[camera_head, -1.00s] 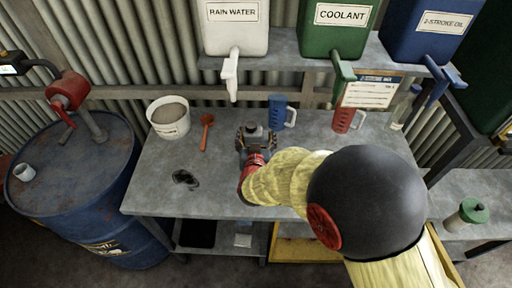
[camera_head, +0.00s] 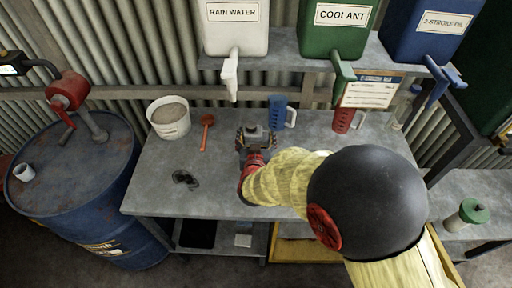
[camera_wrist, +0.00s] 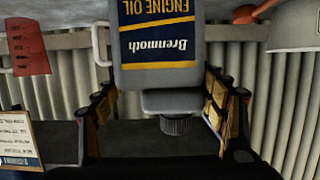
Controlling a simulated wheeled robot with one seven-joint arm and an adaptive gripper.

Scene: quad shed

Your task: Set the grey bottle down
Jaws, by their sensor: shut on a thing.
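The grey bottle (camera_head: 254,131) is in my gripper (camera_head: 254,142) over the middle of the workbench in the head view. In the wrist view, which is upside down, the bottle (camera_wrist: 158,78) shows a navy and yellow "Brenmoth Engine Oil" label and a dark ridged cap. My gripper's fingers (camera_wrist: 160,106) are on either side of its upper part, shut on it. The bottle looks about upright. Its base is hidden in the head view, and I cannot tell whether it touches the bench (camera_head: 220,180).
A blue jug (camera_head: 277,112) stands close behind the bottle to the right, and a red jug (camera_head: 343,120) further right. An orange scoop or funnel (camera_head: 206,130) and a white bucket (camera_head: 170,118) are to the left. A dark stain (camera_head: 186,179) marks the bench's front left.

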